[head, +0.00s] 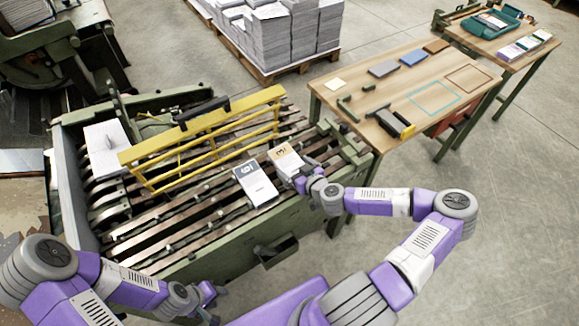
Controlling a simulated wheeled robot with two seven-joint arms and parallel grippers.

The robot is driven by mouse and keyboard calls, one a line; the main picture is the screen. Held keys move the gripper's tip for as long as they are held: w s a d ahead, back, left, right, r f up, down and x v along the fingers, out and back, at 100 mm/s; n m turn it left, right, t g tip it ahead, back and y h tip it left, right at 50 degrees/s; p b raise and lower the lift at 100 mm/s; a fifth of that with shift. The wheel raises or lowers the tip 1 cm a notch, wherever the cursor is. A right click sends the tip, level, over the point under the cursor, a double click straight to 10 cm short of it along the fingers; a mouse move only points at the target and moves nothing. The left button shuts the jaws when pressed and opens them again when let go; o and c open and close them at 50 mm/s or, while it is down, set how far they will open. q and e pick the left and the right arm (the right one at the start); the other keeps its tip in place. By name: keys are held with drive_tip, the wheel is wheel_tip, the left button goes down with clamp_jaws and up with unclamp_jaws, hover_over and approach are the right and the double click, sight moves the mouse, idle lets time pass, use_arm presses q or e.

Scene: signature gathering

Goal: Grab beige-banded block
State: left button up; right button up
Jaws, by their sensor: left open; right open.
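The beige-banded block (286,158) lies on the slatted machine bed, white with a beige end carrying a dark mark. My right gripper (301,177) is at its right near edge and hides part of that side; contact cannot be told. The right gripper is open. A white block with a dark grey band (256,185) lies just left of the beige-banded one. My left gripper (212,302) is open and low at the bottom of the view, in front of the machine and away from both blocks.
A yellow guard frame (205,137) stands across the machine bed (180,215). A white paper stack (104,150) sits at its left end. A wooden table (405,95) with tools and coloured blocks stands at right. Paper stacks on a pallet (285,35) are behind. Floor at right is clear.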

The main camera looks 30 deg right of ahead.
sight(294, 168)
drive_tip(key=shift+w+f, duration=0.1)
drive_tip(key=shift+w, duration=0.15)
drive_tip(key=c, duration=0.8)
drive_tip(key=shift+c, duration=0.2)
drive_tip(key=shift+r, duration=0.2)
drive_tip(key=shift+r+p, duration=0.4)
drive_tip(key=shift+r, duration=0.25)
wheel_tip(294, 168, up, 2)
drive_tip(key=shift+r+p, duration=0.1)
drive_tip(key=shift+p, duration=0.4)
drive_tip(key=s, duration=0.6)
drive_tip(key=s+d+p, duration=0.1)
drive_tip(key=s, duration=0.2)
drive_tip(key=shift+s, duration=0.35)
drive_tip(key=s+p, duration=0.6)
drive_tip(key=s, duration=0.2)
drive_tip(key=shift+d, duration=0.15)
